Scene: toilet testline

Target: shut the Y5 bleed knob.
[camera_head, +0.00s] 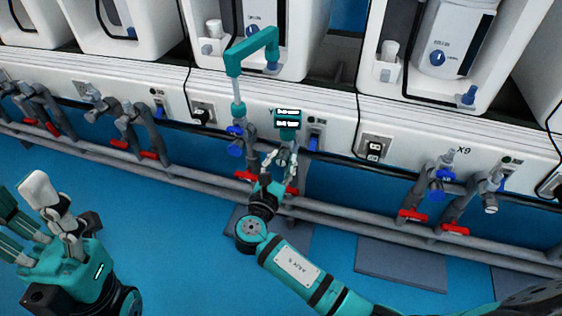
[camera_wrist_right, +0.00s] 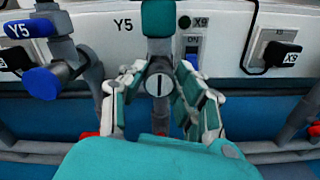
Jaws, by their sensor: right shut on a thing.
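The Y5 bleed knob appears to be the round grey knob with a dark slot, seen face-on in the right wrist view (camera_wrist_right: 159,84). It sits under a teal gauge (camera_wrist_right: 158,18), whose lit display shows in the head view (camera_head: 288,118). My right gripper, in the head view (camera_head: 280,160) and the right wrist view (camera_wrist_right: 160,95), has its fingers on both sides of the knob and is shut on it. The exact finger contact is partly hidden. My left gripper (camera_head: 48,222) is at the lower left, its fingers spread, empty and away from the pipes.
A teal bent pipe (camera_head: 236,68) rises left of the gauge. A blue valve knob (camera_wrist_right: 42,83) is left of my right fingers. Red valve handles (camera_head: 246,176) sit low on the grey pipes. Blue floor lies in front.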

